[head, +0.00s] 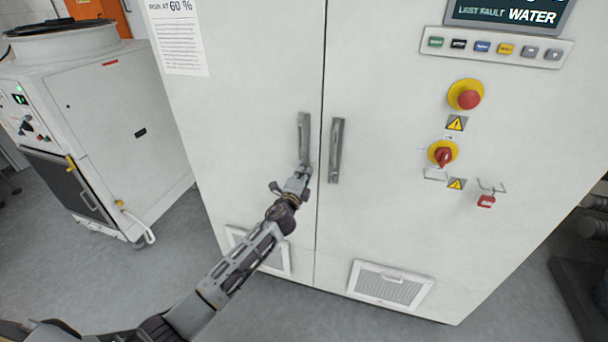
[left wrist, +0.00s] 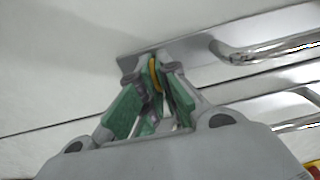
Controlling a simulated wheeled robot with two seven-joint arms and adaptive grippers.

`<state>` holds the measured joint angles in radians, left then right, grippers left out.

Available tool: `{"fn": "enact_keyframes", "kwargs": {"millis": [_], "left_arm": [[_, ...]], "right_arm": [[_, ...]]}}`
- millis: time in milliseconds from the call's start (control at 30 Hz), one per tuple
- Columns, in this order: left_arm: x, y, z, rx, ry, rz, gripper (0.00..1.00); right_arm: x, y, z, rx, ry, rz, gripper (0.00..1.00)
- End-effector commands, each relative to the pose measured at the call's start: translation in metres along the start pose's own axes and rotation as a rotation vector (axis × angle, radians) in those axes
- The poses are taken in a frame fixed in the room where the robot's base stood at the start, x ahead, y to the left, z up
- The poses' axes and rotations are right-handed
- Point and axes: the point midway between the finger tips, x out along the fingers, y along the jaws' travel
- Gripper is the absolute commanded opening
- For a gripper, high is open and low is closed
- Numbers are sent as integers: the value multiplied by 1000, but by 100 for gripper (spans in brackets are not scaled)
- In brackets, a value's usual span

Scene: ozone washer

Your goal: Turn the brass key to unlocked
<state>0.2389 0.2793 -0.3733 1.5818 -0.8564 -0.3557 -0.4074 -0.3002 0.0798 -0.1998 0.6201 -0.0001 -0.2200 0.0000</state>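The brass key (left wrist: 154,76) shows as a thin yellow bow, nearly edge-on, at the end of a metal handle plate (left wrist: 188,48) in the left wrist view. My left gripper (left wrist: 157,74) has its fingertips close on both sides of the bow and looks shut on it. Most of the key and its lock are hidden by the fingers. In the head view my left gripper (head: 299,176) is at the lower end of the left door handle (head: 304,136), and the key cannot be made out there. My right gripper is in neither view.
The right door handle (head: 336,150) stands close beside the left one. The right door bears a red emergency button (head: 470,99), a red rotary switch (head: 444,157) and a red padlock (head: 486,201). A white machine (head: 120,130) stands at left. Grey floor is clear in front.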

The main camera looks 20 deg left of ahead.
Motion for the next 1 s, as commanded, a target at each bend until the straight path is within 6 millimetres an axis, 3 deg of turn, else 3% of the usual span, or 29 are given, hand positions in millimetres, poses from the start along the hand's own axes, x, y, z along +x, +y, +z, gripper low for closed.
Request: {"fn": "enact_keyframes", "kwargs": {"millis": [67,100,233,667,1000], "left_arm": [[0,1,-1,0,1,2,0],[0,1,-1,0,1,2,9],[0,1,-1,0,1,1,26],[-2,0,0,-1,0,0,26],[-21,1,0,-1,0,1,26]], "right_arm": [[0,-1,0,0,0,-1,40],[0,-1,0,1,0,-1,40],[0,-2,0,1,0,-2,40],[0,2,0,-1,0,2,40],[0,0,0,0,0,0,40]]}}
